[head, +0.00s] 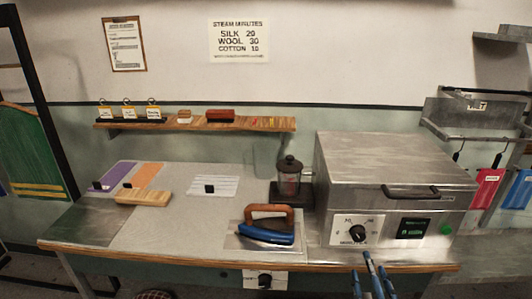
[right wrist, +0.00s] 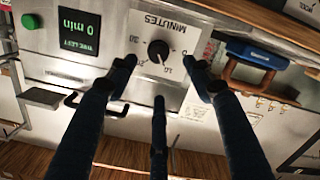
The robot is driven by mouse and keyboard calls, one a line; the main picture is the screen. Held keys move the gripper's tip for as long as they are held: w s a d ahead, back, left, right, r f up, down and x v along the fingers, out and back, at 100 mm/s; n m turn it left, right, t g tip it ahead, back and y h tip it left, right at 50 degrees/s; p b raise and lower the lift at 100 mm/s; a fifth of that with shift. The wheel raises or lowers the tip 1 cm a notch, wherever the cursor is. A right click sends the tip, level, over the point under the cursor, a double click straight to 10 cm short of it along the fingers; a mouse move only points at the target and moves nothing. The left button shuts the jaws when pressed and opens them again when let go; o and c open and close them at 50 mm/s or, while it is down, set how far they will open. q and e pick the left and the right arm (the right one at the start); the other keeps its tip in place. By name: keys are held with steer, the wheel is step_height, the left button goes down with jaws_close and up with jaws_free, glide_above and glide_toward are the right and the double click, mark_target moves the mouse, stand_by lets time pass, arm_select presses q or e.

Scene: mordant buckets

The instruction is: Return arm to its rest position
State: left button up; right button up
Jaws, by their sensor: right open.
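My right gripper (head: 370,262) is low in the head view, in front of the metal steamer box (head: 375,160). Its blue fingers are spread and empty. In the right wrist view the open right gripper (right wrist: 160,68) points at the box's front, and the black minutes knob (right wrist: 158,50) appears between the fingertips. The fingers look apart from the knob, but the exact gap is hard to tell. The knob also shows in the head view (head: 358,232), left of the dark display (head: 412,229). In the right wrist view the display (right wrist: 77,33) reads 0 min. My left gripper is out of view.
A wooden block (head: 143,197) lies on the left worktop. A shelf (head: 240,124) runs along the wall. Red and blue pouches hang at right.

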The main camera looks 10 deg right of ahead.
steer(key=s+a+f+m+g+y, duration=0.1)
steer(key=s+a+f+g, duration=0.15)
steer(key=f, duration=0.95)
steer(key=s+a+f+g+y, duration=0.2)
steer(key=s+a+f, duration=0.2)
steer(key=f, duration=0.8)
steer(key=s+a+f+m+g+y, duration=0.1)
steer(key=s+a+f+g, duration=0.2)
steer(key=f, duration=0.9)
steer(key=s+a+f+g, duration=0.3)
steer(key=s+f+g, duration=0.1)
steer(key=s+f, duration=0.95)
steer(key=s+f+g, duration=0.2)
steer(key=s+f, duration=0.1)
steer(key=s, duration=0.6)
steer(key=s+d+f+m+g, duration=0.1)
steer(key=s+f, duration=0.3)
steer(key=s, duration=0.5)
steer(key=shift+s+d+g, duration=0.2)
steer(key=shift+s+g, duration=0.05)
steer(key=shift+g, duration=0.3)
steer(key=shift+c, duration=0.5)
